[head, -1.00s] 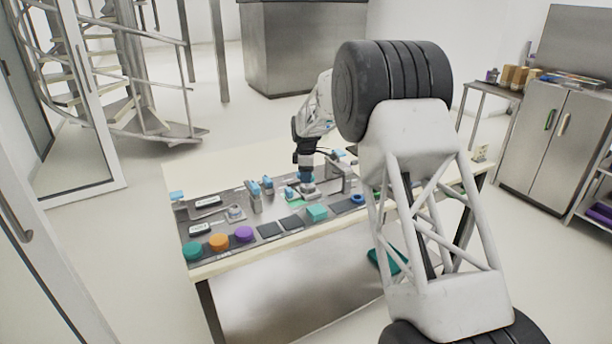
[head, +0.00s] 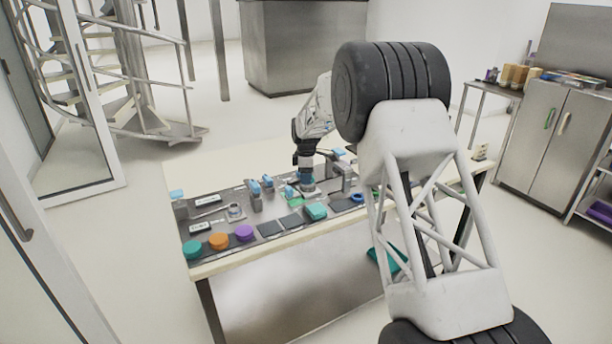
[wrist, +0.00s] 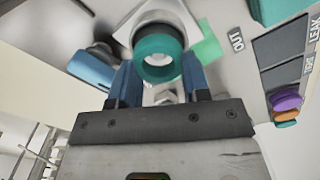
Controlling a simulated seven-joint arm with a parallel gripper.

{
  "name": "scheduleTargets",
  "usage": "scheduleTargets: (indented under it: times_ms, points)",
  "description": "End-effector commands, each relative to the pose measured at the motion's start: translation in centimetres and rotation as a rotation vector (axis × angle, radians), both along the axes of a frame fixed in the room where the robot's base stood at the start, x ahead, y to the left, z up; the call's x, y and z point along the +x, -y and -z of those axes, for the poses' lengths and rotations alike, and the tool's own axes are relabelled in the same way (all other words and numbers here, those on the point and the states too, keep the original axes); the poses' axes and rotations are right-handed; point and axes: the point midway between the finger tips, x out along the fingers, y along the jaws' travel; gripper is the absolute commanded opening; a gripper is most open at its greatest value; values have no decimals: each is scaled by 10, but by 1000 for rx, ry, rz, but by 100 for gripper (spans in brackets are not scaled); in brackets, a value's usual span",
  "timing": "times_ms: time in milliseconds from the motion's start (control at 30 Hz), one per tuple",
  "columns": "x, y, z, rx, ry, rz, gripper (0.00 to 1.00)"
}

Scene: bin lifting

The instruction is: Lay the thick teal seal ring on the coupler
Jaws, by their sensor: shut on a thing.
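The thick teal seal ring (wrist: 158,58) is between the blue fingertips of my gripper (wrist: 158,74) in the wrist view. My gripper is shut on it. A pale metal fitting on a square plate (wrist: 187,18), apparently the coupler, lies right behind the ring in that view. The ring overlaps the fitting there; I cannot tell whether they touch. In the head view my gripper (head: 306,182) is low over the middle of the bench panel, and the ring is too small to make out.
Teal, orange and purple round buttons (head: 219,241) line the panel's front left. Dark square pads (head: 280,225) and a teal block (head: 316,212) lie along the front edge. Blue-topped clamps (head: 254,190) stand left of my gripper, and a metal bracket (head: 347,180) stands close on its right.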

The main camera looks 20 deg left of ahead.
Motion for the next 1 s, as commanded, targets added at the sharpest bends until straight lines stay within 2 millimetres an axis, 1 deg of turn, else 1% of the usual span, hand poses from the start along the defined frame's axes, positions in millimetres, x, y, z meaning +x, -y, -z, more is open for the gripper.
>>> scheduleTargets:
  times_ms: [567, 1000]
  points:
    - [0, 0, 1, 0, 0, 0, 21]
    - [0, 0, 7, 0, -1, 0, 21]
